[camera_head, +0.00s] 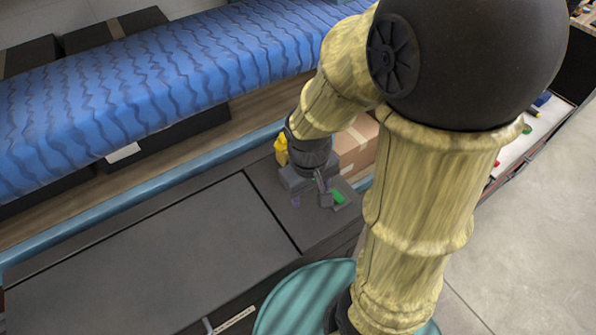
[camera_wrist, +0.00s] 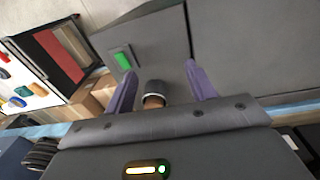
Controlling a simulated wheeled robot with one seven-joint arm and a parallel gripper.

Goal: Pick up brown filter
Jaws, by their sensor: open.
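In the wrist view, a small dark cylinder with a pale band and a brown end, which looks like the brown filter (camera_wrist: 155,92), lies on a dark grey surface between my two purple fingers. My gripper (camera_wrist: 160,70) is open, with one finger on each side of it. Gaps show on both sides, so the fingers look apart from it. In the head view my gripper (camera_head: 311,193) is low over the right part of the dark surface. I cannot clearly make out the filter there.
A green block (camera_head: 338,196) lies close by on a grey piece; it also shows in the wrist view (camera_wrist: 123,62). A cardboard box (camera_head: 354,143) and a yellow item (camera_head: 281,149) are behind my gripper. The dark surface (camera_head: 150,262) is clear to the left.

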